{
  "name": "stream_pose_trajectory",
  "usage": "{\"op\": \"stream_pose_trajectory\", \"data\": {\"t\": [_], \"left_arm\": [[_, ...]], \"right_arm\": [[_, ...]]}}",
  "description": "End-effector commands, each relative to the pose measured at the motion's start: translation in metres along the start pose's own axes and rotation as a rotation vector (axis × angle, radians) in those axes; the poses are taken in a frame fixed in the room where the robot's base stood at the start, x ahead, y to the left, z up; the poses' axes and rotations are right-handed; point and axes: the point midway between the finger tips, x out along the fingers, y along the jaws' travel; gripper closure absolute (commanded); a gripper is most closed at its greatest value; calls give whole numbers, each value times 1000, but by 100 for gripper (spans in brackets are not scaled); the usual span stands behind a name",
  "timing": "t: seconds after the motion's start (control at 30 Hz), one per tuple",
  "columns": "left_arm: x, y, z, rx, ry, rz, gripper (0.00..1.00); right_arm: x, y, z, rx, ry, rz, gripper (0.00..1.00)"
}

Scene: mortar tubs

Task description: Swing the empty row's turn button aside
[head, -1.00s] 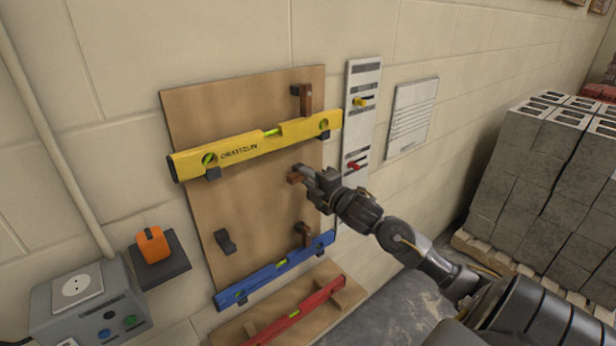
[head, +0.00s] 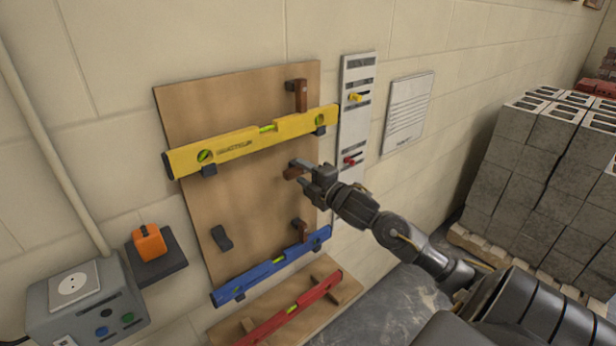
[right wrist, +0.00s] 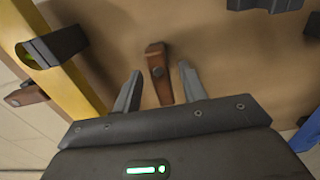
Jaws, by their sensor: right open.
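The board (head: 235,195) on the wall has an empty middle row between a yellow level (head: 255,141) and a blue level (head: 270,268). This row's brown wooden turn button (head: 292,172) sits at its right end, looking more sideways than the upright button (head: 301,96) above. My right gripper (head: 305,178) is beside it, open, its body hiding part of that area. In the right wrist view the turn button (right wrist: 158,78) lies between the two spread fingers of the right gripper (right wrist: 160,85), with a gap visible on each side. My left gripper is not in view.
A dark hook (head: 222,238) stands at the empty row's left. Another button (head: 300,228) is above the blue level. A red level (head: 290,312) lies lower. A slotted white panel (head: 356,115) and a paper sheet (head: 408,112) hang right; stacked blocks (head: 545,165) stand beyond.

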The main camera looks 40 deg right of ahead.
Motion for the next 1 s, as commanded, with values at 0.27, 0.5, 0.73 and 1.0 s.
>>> {"op": "stream_pose_trajectory", "data": {"t": [0.27, 0.5, 0.73, 1.0], "left_arm": [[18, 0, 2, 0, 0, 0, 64], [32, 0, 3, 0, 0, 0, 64], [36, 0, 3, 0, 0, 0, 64], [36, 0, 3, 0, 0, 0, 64]], "right_arm": [[-39, -6, 0, -4, 0, -3, 58], [-82, -4, 0, -3, 2, -3, 58], [-104, -2, 0, -1, 0, -1, 58], [-108, 0, 1, 0, -1, -1, 58]]}}
